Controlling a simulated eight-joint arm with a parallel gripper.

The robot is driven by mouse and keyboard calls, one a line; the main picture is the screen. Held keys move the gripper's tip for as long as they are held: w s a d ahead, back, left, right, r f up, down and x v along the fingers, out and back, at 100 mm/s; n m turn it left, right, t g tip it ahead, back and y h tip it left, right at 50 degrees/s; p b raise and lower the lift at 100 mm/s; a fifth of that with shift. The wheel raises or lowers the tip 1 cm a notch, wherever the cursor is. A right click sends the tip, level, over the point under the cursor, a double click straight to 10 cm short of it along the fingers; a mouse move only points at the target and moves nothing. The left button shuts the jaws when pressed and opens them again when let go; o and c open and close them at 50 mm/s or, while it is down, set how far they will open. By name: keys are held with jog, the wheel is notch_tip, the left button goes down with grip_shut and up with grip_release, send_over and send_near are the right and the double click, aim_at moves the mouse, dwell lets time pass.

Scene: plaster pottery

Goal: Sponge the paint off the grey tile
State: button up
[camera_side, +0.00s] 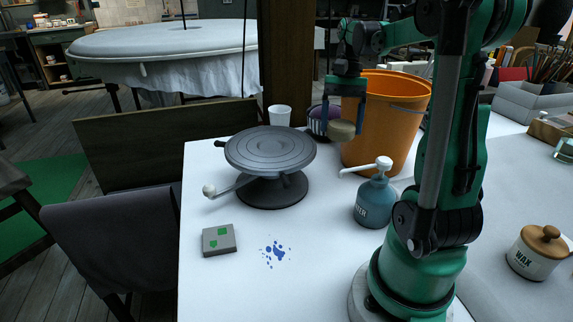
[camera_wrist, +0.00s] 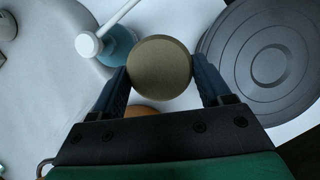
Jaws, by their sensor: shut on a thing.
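The grey tile (camera_side: 210,247) lies flat on the white table, near its left edge, with two green paint patches on top. A round tan sponge (camera_side: 341,131) is held between the fingers of my gripper (camera_side: 345,112), above the table and in front of the orange bucket. In the wrist view the sponge (camera_wrist: 160,68) sits between both fingertips of my gripper (camera_wrist: 161,78), which is shut on it. The tile does not show in the wrist view. My gripper is well to the right of the tile and higher.
A dark turntable (camera_side: 270,150) with a white-knobbed handle stands behind the tile. Blue paint spots (camera_side: 273,252) mark the table right of the tile. A blue pump bottle (camera_side: 374,203) and an orange bucket (camera_side: 402,112) stand to the right. A white cup (camera_side: 279,115) is at the back.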

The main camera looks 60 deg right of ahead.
notch_tip(320, 180, up, 4)
jog(key=shift+f, duration=0.1)
jog(key=w+a, duration=0.8)
send_over(217, 240)
jog(key=d, duration=0.1)
jog(key=f, duration=1.2)
jog(key=shift+w+d+f, duration=0.2)
jog(key=shift+w+f, duration=0.05)
jog(key=shift+f, duration=2.7)
jog(key=shift+f, duration=0.3)
